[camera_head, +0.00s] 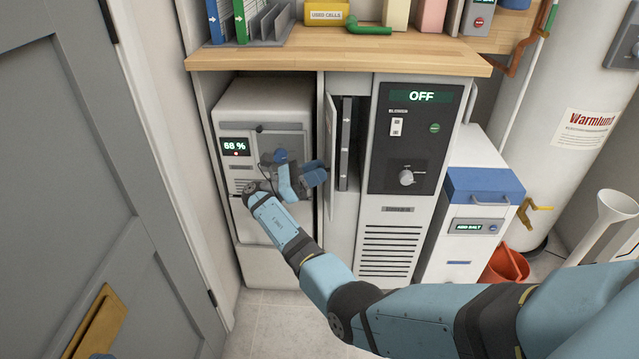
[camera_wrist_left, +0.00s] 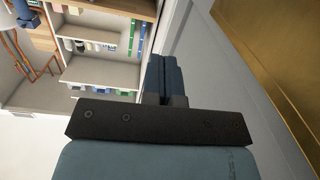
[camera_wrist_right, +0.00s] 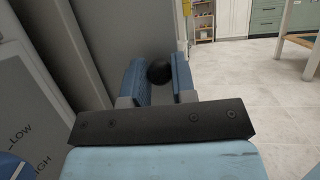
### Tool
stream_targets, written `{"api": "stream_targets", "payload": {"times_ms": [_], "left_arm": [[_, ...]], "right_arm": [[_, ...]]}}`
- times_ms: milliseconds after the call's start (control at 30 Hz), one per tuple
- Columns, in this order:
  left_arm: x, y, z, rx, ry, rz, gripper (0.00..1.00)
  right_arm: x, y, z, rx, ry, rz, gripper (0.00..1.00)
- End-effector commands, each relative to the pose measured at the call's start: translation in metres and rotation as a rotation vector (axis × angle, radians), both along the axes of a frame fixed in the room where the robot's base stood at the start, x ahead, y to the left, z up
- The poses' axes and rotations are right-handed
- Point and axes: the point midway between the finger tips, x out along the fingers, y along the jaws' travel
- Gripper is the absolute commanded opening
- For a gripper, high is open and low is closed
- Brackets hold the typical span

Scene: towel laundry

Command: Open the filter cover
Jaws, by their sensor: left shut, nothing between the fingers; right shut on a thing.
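The filter cover (camera_head: 331,150) is a narrow pale panel between the two machines. It stands swung out from a slot where a dark grey filter (camera_head: 346,130) shows. My right gripper (camera_head: 316,173) is at the cover's left face. In the right wrist view, its blue fingers (camera_wrist_right: 158,80) are shut on a round black knob (camera_wrist_right: 160,70) in front of a grey panel; the head view hides the knob. My left gripper (camera_wrist_left: 166,80) is shut and empty in the left wrist view, beside a grey door and away from the cover.
A grey machine (camera_head: 258,108) with a "68 %" display stands left of the cover. A machine with an "OFF" panel (camera_head: 412,140) stands right of it. A wooden counter (camera_head: 330,52) runs above both. A grey door (camera_head: 75,150) is at left, and a red bucket (camera_head: 507,264) stands at right.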

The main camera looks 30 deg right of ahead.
Motion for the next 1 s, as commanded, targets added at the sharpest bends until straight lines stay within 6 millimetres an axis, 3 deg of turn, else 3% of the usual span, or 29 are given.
{"api": "stream_targets", "payload": {"times_ms": [633,667,733,767,1000], "left_arm": [[0.0072,0.0041,0.0028,0.048,-0.091,0.004,0.0],[0.0072,0.0041,0.0028,0.048,-0.091,0.004,0.0],[0.0072,0.0041,0.0028,0.048,-0.091,0.004,0.0],[0.0072,0.0041,0.0028,0.048,-0.091,0.004,0.0],[0.0072,0.0041,0.003,0.048,-0.091,0.004,0.0]], "right_arm": [[0.0006,0.0008,-0.0002,0.0,0.002,-0.046,0.0],[0.0006,0.0008,-0.0002,0.0,0.002,-0.046,0.29],[0.0006,0.0007,-0.0002,-0.001,0.001,-0.046,0.45],[0.0006,0.0009,-0.0001,-0.001,0.001,-0.046,0.5],[0.0008,0.0005,0.0004,-0.001,0.001,-0.046,0.5]]}}
